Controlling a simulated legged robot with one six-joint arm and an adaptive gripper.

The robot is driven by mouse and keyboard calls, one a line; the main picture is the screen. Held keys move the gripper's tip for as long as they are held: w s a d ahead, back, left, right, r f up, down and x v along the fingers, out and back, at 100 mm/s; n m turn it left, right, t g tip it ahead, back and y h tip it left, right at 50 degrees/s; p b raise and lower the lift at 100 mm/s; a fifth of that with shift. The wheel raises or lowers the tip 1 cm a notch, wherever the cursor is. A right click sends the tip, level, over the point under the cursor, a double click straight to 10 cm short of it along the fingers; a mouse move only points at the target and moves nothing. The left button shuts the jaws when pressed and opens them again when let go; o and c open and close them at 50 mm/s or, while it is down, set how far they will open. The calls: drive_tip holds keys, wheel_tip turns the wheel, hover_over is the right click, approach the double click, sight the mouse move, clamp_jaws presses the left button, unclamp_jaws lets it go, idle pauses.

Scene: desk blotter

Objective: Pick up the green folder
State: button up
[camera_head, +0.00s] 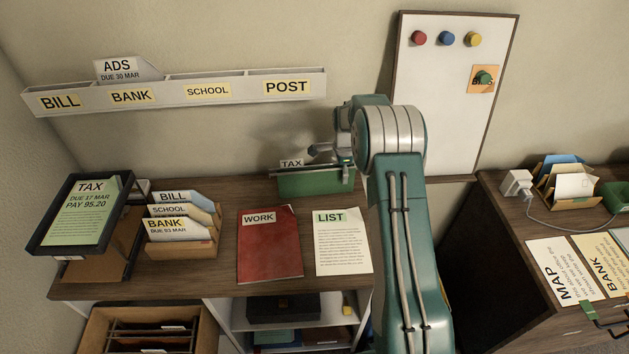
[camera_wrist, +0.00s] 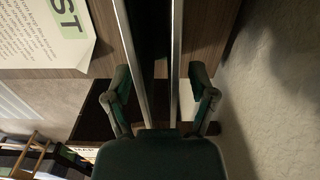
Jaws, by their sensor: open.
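A green folder (camera_head: 312,184) with a white tab marked TAX stands upright at the back of the desk, close to the wall. My gripper (camera_head: 330,152) is above its right end in the head view, and my arm hides part of that end. In the wrist view my gripper (camera_wrist: 159,82) has its two fingers spread wide apart. Two pale parallel strips with a dark gap run between the fingers; I cannot tell whether they belong to the folder. I see no contact between fingers and folder.
A red WORK folder (camera_head: 268,245) and a white LIST sheet (camera_head: 342,240) lie in front on the desk. A card holder (camera_head: 182,247) and a black tray (camera_head: 53,247) stand at left. A wall rack (camera_head: 190,97) and a whiteboard (camera_head: 440,110) are behind.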

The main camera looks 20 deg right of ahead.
drive_tip(key=shift+d, duration=0.15)
clamp_jaws()
drive_tip(key=shift+r, duration=0.55)
drive_tip(key=s+a+r, duration=0.7)
drive_tip(key=s+r, duration=0.4)
drive_tip(key=s, duration=0.1)
drive_tip(key=shift+a+r, duration=0.15)
drive_tip(key=shift+r, duration=0.25)
